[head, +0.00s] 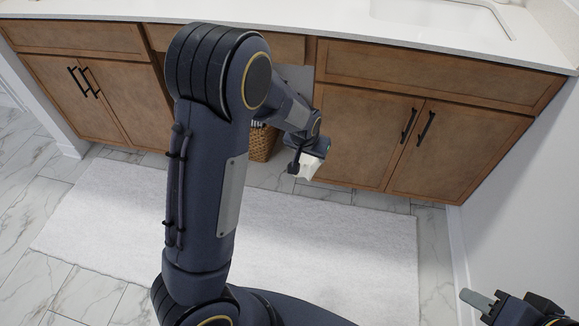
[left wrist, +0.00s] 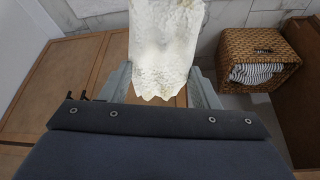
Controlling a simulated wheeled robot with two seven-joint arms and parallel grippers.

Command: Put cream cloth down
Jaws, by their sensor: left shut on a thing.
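The cream cloth (left wrist: 165,45) hangs between the two fingers of my left gripper (left wrist: 160,88) in the left wrist view. In the head view the cloth (head: 309,164) is a small pale patch at my left gripper (head: 305,158), in front of the wooden vanity and above the floor near the rug's far edge. My left gripper is shut on the cloth. My right gripper (head: 480,302) shows only partly at the bottom right corner, away from the cloth, and its opening is unclear.
A wicker basket (left wrist: 227,75) with striped cloth inside stands beside the vanity's cabinet; it is partly hidden behind my arm in the head view (head: 262,146). A white rug (head: 340,235) covers the floor. The white countertop (head: 350,27) has a sink (head: 440,14) at right.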

